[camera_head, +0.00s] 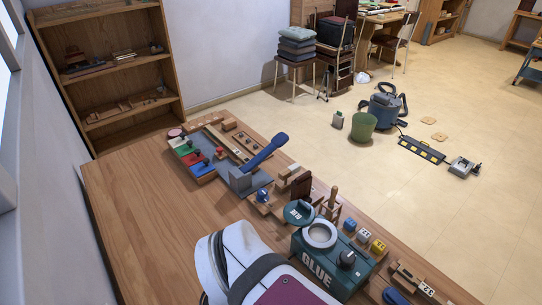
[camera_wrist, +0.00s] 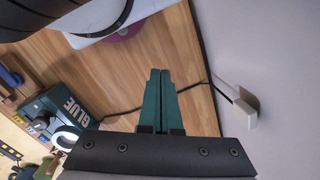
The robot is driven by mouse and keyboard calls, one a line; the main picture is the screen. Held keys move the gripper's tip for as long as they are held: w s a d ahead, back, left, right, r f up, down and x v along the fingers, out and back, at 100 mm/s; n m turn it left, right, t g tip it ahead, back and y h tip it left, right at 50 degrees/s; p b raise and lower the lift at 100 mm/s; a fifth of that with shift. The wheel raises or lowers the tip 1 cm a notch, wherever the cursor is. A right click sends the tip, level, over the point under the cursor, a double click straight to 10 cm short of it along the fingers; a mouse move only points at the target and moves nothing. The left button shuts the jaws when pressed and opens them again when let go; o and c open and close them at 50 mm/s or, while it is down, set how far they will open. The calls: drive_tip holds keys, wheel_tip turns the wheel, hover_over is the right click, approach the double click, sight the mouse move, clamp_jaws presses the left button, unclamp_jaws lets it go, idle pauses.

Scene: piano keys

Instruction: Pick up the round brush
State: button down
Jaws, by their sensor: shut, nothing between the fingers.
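My gripper (camera_wrist: 160,75) shows in the wrist view as two dark green fingers pressed together over the wooden table, with nothing between them. It is not clearly seen in the head view. I cannot surely pick out the round brush. A small upright thing with a wooden handle (camera_head: 333,195) stands behind the teal GLUE box in the head view; it may be the brush, but it is too small to tell. It is apart from my gripper, and its lower part is partly hidden.
The teal GLUE box (camera_head: 318,262) holds a white ring (camera_head: 320,234) and a dark knob (camera_head: 347,257); it also shows in the wrist view (camera_wrist: 72,108). Coloured dice (camera_head: 364,236) stand beside it. Blocks and tools crowd the table's far end. The table's left side (camera_head: 150,225) is clear.

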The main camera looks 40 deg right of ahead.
drive_tip(key=c, duration=1.6)
unclamp_jaws()
drive_tip(key=c, duration=0.6)
unclamp_jaws()
drive_tip(key=shift+c, duration=0.2)
drive_tip(key=w+d+r+m+t+h, duration=0.1)
drive_tip(key=w+d+r+m, duration=0.1)
drive_tip(key=w+d, duration=0.6)
drive_tip(key=m+t+h, duration=0.2)
drive_tip(key=m+h, duration=0.3)
hover_over(335, 189)
drive_tip(key=s+a, duration=0.2)
drive_tip(key=a, duration=0.2)
drive_tip(key=f, duration=0.2)
drive_tip(key=x, duration=1)
drive_tip(key=s+a+x, duration=0.1)
drive_tip(key=x, duration=0.4)
drive_tip(key=shift+d+f, duration=0.15)
drive_tip(key=shift+f, duration=0.35)
